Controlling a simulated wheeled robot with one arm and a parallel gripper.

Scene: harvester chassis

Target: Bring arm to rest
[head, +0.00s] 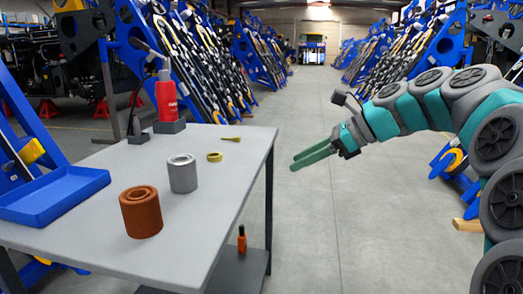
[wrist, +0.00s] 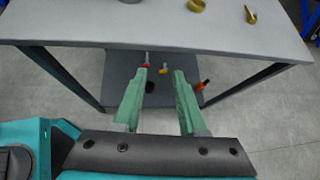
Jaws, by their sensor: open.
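My gripper (head: 312,155) is at the end of my grey and teal arm, which reaches in from the right in the head view. It hangs in the air over the aisle, to the right of the table (head: 90,205) and apart from it. In the wrist view my gripper (wrist: 158,95) has its two green fingers spread with nothing between them. The table's edge and lower shelf lie beyond the fingertips.
On the table stand a brown cylinder (head: 141,212), a grey metal cylinder (head: 182,173), a yellow ring (head: 214,157), a red bottle (head: 166,98) and a blue tray (head: 55,196). An orange tool (head: 242,240) stands on the lower shelf. The aisle floor (head: 310,230) is clear.

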